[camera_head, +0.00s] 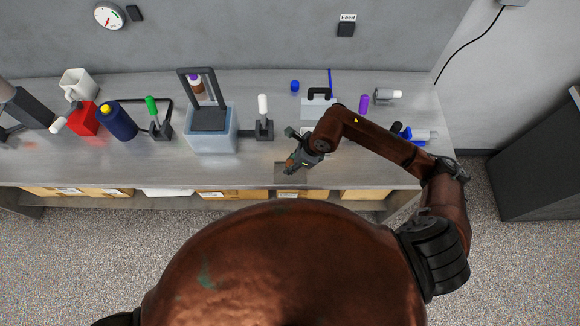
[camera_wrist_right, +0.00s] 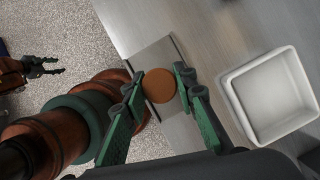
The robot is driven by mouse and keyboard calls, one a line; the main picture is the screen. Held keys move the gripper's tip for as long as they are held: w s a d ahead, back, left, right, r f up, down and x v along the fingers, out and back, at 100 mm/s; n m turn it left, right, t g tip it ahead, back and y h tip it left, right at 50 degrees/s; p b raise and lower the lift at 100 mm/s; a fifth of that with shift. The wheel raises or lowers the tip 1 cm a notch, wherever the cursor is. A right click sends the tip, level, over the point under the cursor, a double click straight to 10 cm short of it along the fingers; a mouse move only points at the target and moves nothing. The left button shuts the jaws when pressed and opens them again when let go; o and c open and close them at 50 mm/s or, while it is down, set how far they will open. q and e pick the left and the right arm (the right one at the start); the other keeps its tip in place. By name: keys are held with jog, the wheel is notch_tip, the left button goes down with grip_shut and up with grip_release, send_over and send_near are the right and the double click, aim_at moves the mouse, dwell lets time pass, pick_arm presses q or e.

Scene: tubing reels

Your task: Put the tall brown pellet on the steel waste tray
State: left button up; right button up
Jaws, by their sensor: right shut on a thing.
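The brown pellet (camera_wrist_right: 159,86) shows as a round brown top in the right wrist view, between the green fingers of my right gripper (camera_wrist_right: 155,88). The gripper is shut on it. In the head view my right gripper (camera_head: 291,168) is over the front edge of the bench, and the pellet is hard to make out there. A flat grey steel tray (camera_wrist_right: 152,57) lies beneath the pellet; it also shows in the head view (camera_head: 283,179). I cannot tell whether the pellet touches it. My left gripper (camera_wrist_right: 46,67) is open and empty over the floor.
A white square container (camera_wrist_right: 232,98) stands beside the right gripper. On the bench are a pale blue bin (camera_head: 212,145), a white marker on a stand (camera_head: 263,106), a red block (camera_head: 84,119) and a navy cylinder (camera_head: 118,124). The bench front around the tray is mostly clear.

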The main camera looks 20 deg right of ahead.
notch_tip(320, 180, down, 3)
jog(key=shift+w+f+p, duration=0.1)
jog(key=shift+w+p, duration=0.05)
jog(key=shift+p, duration=0.45)
jog(key=shift+f, duration=0.15)
jog(key=shift+f, duration=0.1)
jog(key=o, duration=0.9)
jog(key=shift+o, duration=0.2)
jog(key=shift+r, duration=0.35)
jog(key=b+v, duration=0.1)
jog(key=v, duration=1)
jog(key=shift+r+b, duration=0.3)
jog(key=shift+d, duration=0.1)
